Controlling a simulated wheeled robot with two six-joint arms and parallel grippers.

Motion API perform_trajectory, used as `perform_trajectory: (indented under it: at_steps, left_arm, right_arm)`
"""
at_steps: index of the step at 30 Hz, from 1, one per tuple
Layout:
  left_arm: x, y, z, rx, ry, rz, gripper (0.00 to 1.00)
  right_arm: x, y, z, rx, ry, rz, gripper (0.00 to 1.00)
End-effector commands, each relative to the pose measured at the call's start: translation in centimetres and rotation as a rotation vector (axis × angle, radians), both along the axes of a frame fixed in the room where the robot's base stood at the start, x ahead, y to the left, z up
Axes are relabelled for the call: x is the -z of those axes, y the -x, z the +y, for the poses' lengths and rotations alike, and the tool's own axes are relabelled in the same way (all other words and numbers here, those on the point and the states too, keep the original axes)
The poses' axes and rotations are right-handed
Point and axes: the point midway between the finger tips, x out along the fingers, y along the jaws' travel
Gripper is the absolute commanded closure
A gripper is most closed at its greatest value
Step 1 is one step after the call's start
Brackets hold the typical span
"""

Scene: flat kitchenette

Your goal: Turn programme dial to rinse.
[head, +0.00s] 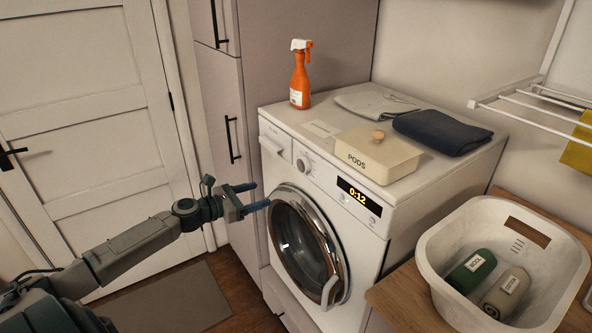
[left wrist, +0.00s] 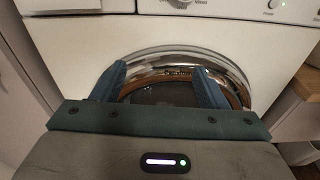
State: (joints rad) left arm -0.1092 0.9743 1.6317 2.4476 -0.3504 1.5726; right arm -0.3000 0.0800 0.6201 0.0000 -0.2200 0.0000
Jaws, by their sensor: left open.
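The white washing machine (head: 350,225) stands against the back wall, with its round door closed. Its programme dial (head: 303,164) is a pale knob on the upper front panel, right of the detergent drawer. In the left wrist view only the dial's lower edge (left wrist: 180,3) shows at the top, beside the word "Mixed"; its pointer cannot be read. My left gripper (head: 262,195) is open and empty, in front of the machine, lower and to the left of the dial. In the left wrist view its blue fingers (left wrist: 157,75) stand apart before the door's rim. My right gripper is not in view.
On the machine stand an orange spray bottle (head: 300,80), a cream PODS box (head: 377,154) and folded cloths (head: 441,131). The display (head: 358,192) reads 0:12. A white basket (head: 452,297) with rolled cloths sits at the right. A tall cabinet (head: 222,130) stands left of the machine.

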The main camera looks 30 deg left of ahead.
Motion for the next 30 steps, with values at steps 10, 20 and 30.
perform_trajectory:
  at_steps: [10,20,30]
  left_arm:
    - [-7.0,-0.2,-2.7,0.076,0.279,0.016,0.33]
    - [-7.0,-2.0,-3.7,0.076,0.279,0.013,0.33]
    - [-7.2,-5.8,-5.6,0.072,0.28,0.014,0.33]
  right_arm:
    - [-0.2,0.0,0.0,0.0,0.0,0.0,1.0]
    - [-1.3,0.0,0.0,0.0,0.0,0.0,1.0]
    - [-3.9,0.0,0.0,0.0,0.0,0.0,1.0]
